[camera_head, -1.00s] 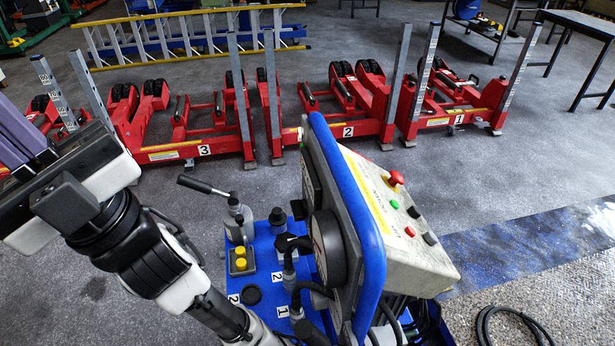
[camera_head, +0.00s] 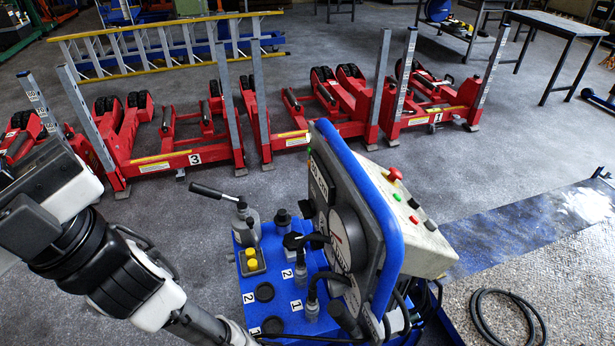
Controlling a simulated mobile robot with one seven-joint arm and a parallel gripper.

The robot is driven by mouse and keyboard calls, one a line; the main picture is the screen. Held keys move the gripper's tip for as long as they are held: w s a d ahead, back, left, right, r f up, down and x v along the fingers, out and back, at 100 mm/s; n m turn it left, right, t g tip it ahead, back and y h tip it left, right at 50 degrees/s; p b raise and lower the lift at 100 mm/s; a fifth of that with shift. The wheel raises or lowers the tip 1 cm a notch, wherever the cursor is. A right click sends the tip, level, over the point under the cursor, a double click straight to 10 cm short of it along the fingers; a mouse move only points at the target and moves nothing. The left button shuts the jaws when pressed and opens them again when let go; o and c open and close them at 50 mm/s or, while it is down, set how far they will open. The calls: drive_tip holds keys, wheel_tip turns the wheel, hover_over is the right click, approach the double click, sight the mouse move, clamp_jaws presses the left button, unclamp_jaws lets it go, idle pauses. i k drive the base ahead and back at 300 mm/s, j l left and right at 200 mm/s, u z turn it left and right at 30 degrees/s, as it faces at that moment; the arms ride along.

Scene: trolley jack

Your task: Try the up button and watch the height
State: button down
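The control box (camera_head: 400,225) is a cream panel on a blue-framed unit right of centre. Its top has a red mushroom button (camera_head: 395,174), a green button (camera_head: 397,196) and dark buttons (camera_head: 430,225). Their labels are too small to read, so I cannot tell which is up. Red trolley jacks stand behind, numbered 3 (camera_head: 195,159) and 1 (camera_head: 438,117); the middle one (camera_head: 293,141) is partly hidden by the unit. Upright grey columns with scale marks (camera_head: 405,75) rise from them.
The unit's blue base (camera_head: 262,312) carries hoses, fittings and a lever. A yellow ladder (camera_head: 165,45) lies behind the jacks. A dark table (camera_head: 560,35) stands at back right. A black cable (camera_head: 500,312) coils on the textured floor at right. The grey floor between is clear.

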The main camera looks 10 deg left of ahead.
sight(430, 224)
drive_tip(key=j+z, duration=0.15)
drive_tip(key=j, duration=0.25)
drive_tip(key=k+j+z, duration=0.15)
drive_tip(key=j, duration=0.25)
drive_tip(key=j+z, duration=0.1)
drive_tip(key=j, duration=0.3)
drive_tip(key=k+j+z, duration=0.15)
drive_tip(key=j, duration=0.2)
